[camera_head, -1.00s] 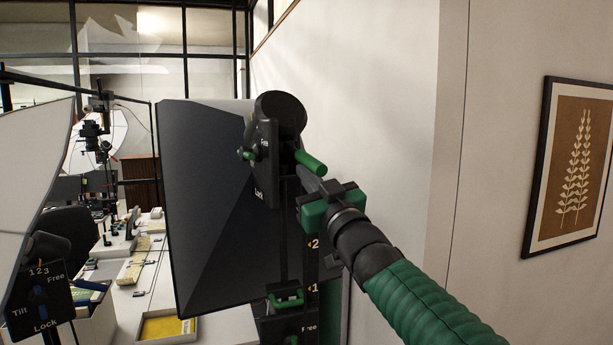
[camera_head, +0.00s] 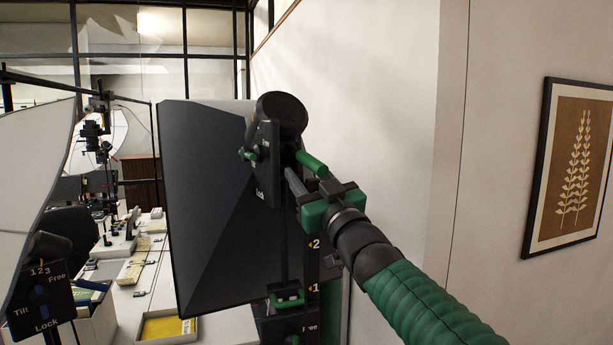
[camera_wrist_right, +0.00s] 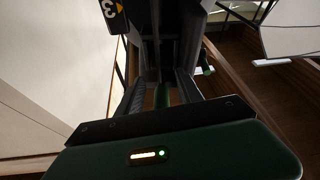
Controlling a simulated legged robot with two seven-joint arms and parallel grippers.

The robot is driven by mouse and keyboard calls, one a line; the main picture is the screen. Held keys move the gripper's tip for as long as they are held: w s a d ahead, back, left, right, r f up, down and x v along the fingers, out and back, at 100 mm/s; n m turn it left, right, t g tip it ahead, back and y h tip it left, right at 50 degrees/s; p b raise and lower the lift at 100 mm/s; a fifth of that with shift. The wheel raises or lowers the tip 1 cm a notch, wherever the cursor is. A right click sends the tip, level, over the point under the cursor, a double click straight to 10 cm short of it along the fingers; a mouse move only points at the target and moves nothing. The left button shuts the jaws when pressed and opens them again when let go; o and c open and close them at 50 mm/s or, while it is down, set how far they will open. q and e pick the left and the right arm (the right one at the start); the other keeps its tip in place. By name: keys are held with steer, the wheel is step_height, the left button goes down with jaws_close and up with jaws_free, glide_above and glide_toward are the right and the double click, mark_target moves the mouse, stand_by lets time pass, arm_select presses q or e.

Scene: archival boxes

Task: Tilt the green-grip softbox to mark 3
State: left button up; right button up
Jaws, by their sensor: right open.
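The green-grip softbox (camera_head: 210,200) is a large dark box at the centre of the head view. Its tilt head carries a black plate (camera_head: 266,170) with a "Lock" label, a small green-tipped lever (camera_head: 250,155) and a green grip (camera_head: 312,163) sticking out to the right. My right gripper (camera_head: 296,182), on a green ribbed arm, is open just below that grip. My left gripper is not in view.
A stand (camera_head: 313,265) with marks 1 and 2 and a lower green handle (camera_head: 287,298) is below. Another softbox (camera_head: 35,190) with a 1-2-3 plate (camera_head: 42,295) is at left. A wall and framed picture (camera_head: 571,167) bound the right. A yellow tray (camera_head: 167,328) sits on the white desk.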

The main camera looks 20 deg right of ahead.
steer(key=b+v, duration=0.8)
steer(key=v, duration=0.8)
steer(key=shift+s+f+b, duration=0.2)
steer(key=shift+f+b, duration=0.1)
steer(key=shift+d, duration=0.1)
